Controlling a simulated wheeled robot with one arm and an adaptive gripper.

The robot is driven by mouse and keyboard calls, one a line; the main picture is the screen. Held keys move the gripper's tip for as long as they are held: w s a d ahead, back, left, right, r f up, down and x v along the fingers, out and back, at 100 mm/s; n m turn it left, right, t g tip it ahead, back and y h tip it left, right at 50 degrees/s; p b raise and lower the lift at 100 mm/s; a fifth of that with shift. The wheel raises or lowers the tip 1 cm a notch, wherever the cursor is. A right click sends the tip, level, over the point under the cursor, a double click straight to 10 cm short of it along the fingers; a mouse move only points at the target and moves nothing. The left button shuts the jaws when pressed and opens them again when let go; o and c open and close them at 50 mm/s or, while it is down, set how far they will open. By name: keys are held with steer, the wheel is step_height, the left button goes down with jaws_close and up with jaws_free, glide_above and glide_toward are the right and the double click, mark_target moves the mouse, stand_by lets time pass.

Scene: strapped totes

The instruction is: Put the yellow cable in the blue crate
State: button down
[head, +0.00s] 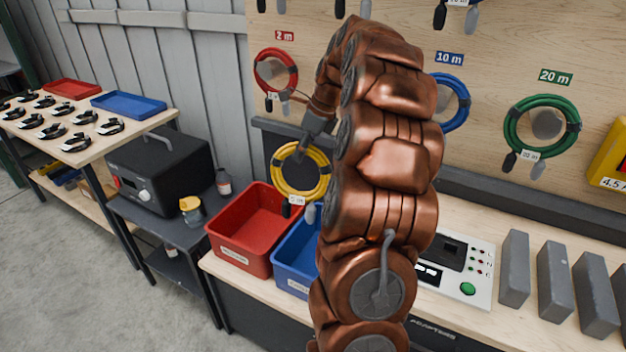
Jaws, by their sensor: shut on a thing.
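The yellow cable (279,185) is a coiled loop with a small white tag and dark and grey plugs hanging at its bottom. My gripper (302,150) is shut on the top of the coil and holds it up in front of the board, above the crates. In the picture the coil shows above the gap between the red crate and the blue crate (291,276). The blue crate stands on the bench, and its right part is hidden behind my copper-coloured arm. The gripper's fingertips are small and partly hard to make out.
A red crate (243,258) stands directly left of the blue one. Red (275,74), blue (455,103) and green (543,127) cables hang on the board. A tester (456,268) and several grey blocks (515,269) occupy the bench at right. A black machine (160,168) stands left.

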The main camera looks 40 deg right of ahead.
step_height(320, 180, down, 26)
steer(key=s+d+m+b, duration=0.1)
steer(key=d+m+b, duration=0.1)
steer(key=b, duration=0.8)
steer(key=shift+s+f+h, duration=0.2)
steer(key=shift+s+h, duration=0.1)
steer(key=shift+s, duration=0.05)
stand_by(0.8)
steer(key=shift+f, duration=2.25)
stand_by(1.8)
steer(key=c, duration=0.7)
jaws_free()
steer(key=shift+c, duration=0.2)
